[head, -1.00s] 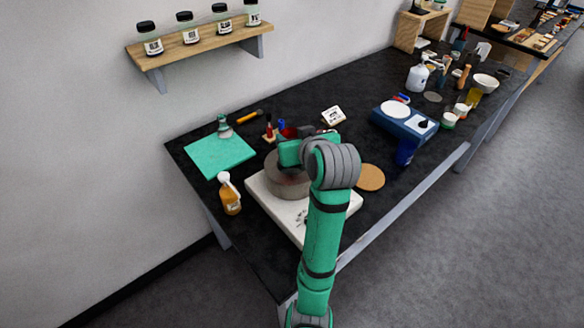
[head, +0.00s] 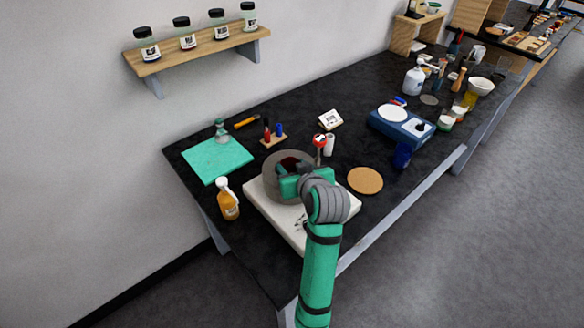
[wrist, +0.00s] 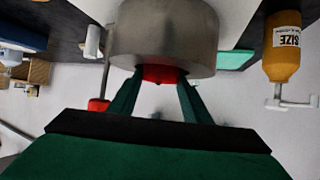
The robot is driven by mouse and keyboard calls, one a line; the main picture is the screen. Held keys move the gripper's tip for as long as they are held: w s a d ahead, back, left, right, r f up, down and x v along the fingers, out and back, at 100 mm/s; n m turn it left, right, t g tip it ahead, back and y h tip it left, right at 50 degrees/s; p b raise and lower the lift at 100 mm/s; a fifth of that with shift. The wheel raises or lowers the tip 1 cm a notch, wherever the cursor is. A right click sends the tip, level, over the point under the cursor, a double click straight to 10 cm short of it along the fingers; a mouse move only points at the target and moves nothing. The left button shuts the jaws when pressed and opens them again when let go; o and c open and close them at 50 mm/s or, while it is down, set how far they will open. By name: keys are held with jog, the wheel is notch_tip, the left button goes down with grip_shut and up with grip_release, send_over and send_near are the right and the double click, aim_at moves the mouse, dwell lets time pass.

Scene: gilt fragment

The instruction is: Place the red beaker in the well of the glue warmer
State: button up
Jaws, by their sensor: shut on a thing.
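The glue warmer (head: 270,186) is a grey round pot on a white base, and its side also shows in the wrist view (wrist: 165,35). The red beaker (head: 289,161) shows as a small dark red patch inside the pot's opening. In the wrist view the red beaker (wrist: 160,74) sits between the fingers, partly hidden by the pot's rim. My gripper (wrist: 158,88) is shut on the beaker. In the head view my gripper (head: 290,186) is at the pot's mouth and hides much of the well. The beaker's base and its contact with the well floor are hidden.
An orange bottle (head: 228,203) stands left of the warmer. A red-topped item (head: 319,141) and a white cylinder (head: 329,145) stand just behind it. A cork disc (head: 365,180) lies to the right, a green mat (head: 217,159) to the left.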

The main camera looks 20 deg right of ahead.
jog(key=shift+w, duration=0.15)
jog(key=shift+a, duration=0.25)
jog(key=o, duration=1.4)
jog(key=shift+f, duration=0.1)
jog(key=shift+c, duration=0.2)
jog(key=shift+s+d, duration=0.2)
jog(key=shift+d, duration=0.15)
